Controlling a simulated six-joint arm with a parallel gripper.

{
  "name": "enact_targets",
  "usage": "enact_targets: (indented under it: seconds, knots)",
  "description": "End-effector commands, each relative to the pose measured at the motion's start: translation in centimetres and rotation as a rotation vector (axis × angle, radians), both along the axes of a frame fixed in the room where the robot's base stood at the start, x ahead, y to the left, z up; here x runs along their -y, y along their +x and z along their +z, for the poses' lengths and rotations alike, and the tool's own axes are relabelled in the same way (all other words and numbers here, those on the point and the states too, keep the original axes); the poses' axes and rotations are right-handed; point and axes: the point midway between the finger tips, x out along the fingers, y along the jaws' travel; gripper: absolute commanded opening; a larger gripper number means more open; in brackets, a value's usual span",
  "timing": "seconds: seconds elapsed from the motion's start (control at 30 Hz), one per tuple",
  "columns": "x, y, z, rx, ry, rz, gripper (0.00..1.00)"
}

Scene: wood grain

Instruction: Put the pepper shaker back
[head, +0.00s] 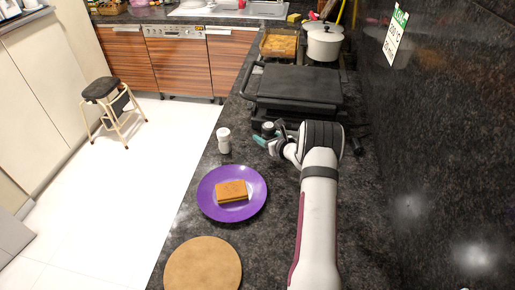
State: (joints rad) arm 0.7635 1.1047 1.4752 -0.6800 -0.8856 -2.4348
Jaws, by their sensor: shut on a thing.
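My gripper (266,135) is at the end of my arm, over the dark counter just in front of the black grill. It is shut on a small dark shaker with a pale top, which looks like the pepper shaker (268,127). One teal fingertip shows on its near side; the shaker's lower part is partly hidden. I cannot tell whether its base touches the counter. A white shaker (224,140) stands upright on the counter to the left of my gripper, apart from it.
A purple plate (204,201) holding a sandwich-like item (232,192) and a round wooden board (203,265) lie nearer. The black grill (298,86) stands behind my gripper, with a tray (279,46) and white pot (324,43) beyond. A dark wall rises at right.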

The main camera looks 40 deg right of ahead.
Motion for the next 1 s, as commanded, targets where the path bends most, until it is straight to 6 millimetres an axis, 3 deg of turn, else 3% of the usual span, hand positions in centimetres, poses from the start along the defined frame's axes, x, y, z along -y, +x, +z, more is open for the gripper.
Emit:
enact_targets:
  seconds: [0.13,0.4,0.73,0.77,0.9,1.0]
  knots:
    - [-1.3,2.3,-1.6,0.000,-0.001,0.001,0.00]
    - [-1.5,2.7,-5.8,-0.001,0.001,-0.001,0.00]
    - [-1.5,2.7,-6.1,0.001,0.000,-0.001,0.00]
    - [-1.5,2.7,-6.2,0.000,0.001,-0.001,0.59]
    - [-1.5,2.7,-6.1,0.000,0.000,-0.001,0.84]
    - [-1.5,2.7,-6.1,0.000,0.000,-0.001,0.87]
